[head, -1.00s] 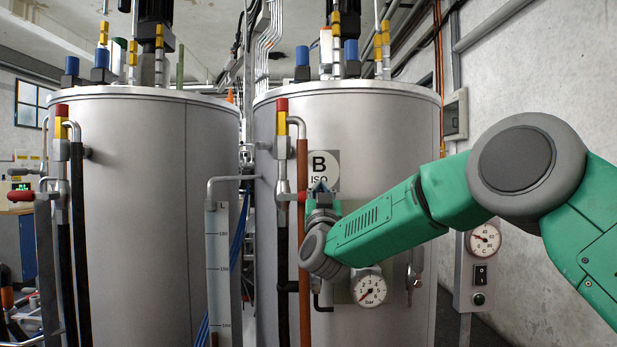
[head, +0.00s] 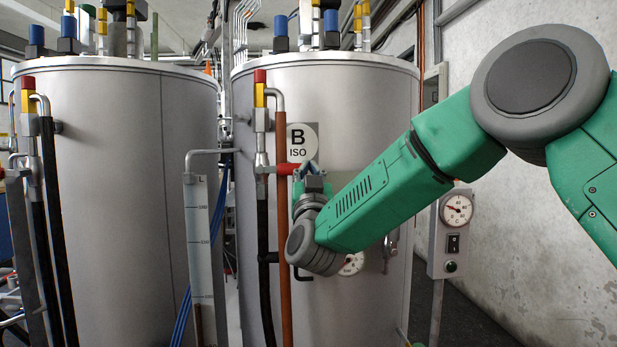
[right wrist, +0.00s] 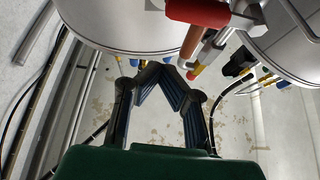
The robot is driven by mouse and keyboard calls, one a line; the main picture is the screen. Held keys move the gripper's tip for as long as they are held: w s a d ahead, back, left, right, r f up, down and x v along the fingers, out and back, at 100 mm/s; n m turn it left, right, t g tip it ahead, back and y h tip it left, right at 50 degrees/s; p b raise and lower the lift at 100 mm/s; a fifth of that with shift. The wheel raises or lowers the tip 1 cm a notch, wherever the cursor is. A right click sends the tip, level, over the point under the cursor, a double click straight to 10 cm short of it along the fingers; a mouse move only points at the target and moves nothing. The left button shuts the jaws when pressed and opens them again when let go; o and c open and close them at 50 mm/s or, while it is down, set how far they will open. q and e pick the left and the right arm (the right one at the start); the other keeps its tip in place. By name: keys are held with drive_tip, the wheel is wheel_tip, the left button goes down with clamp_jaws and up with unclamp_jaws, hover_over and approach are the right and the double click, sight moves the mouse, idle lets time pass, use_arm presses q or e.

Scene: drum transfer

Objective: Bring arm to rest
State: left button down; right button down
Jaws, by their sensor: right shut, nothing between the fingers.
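My right arm comes in from the right in the head view. Its gripper (head: 311,170) points up in front of the drum marked "B ISO" (head: 350,110), just below and right of the round label (head: 298,142). In the right wrist view, the two dark fingers (right wrist: 166,68) meet at their tips with nothing between them. The red valve handle (head: 276,169) is close to the left of the gripper. Whether they touch I cannot tell. The red handle also shows in the right wrist view (right wrist: 198,12). My left gripper is out of view.
A second drum (head: 130,170) stands at the left. A copper-coloured pipe (head: 284,230) and a level gauge (head: 202,240) are in front of the drums. The pressure gauge (head: 352,263) is partly hidden by my right arm. A temperature gauge (head: 456,209) stands on a post at right.

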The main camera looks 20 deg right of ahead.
drive_tip(key=s+a+f+n+g+y, duration=0.1)
drive_tip(key=a+f+n+g+y, duration=0.15)
drive_tip(key=f, duration=0.95)
drive_tip(key=s+a+f+n+g+y, duration=0.1)
drive_tip(key=s+f+n+g+y, duration=0.15)
drive_tip(key=f, duration=0.85)
drive_tip(key=s+f+g+y, duration=0.15)
drive_tip(key=s+f, duration=0.25)
drive_tip(key=f, duration=0.5)
drive_tip(key=s+f+g+y, duration=0.1)
drive_tip(key=s+f+g, duration=0.25)
drive_tip(key=f, duration=0.55)
drive_tip(key=s+d+f+g, duration=0.1)
drive_tip(key=s+f+g, duration=0.4)
drive_tip(key=s+f, duration=0.85)
drive_tip(key=s+d+f+g, duration=0.2)
drive_tip(key=s+f+g, duration=0.1)
drive_tip(key=s, duration=0.9)
drive_tip(key=s+d+f+g, duration=0.2)
drive_tip(key=s+f+g, duration=0.1)
drive_tip(key=s, duration=0.9)
drive_tip(key=shift+s+d+g, duration=0.25)
drive_tip(key=shift+d+g, duration=0.05)
drive_tip(key=shift+g, duration=0.3)
drive_tip(key=shift+a, duration=0.15)
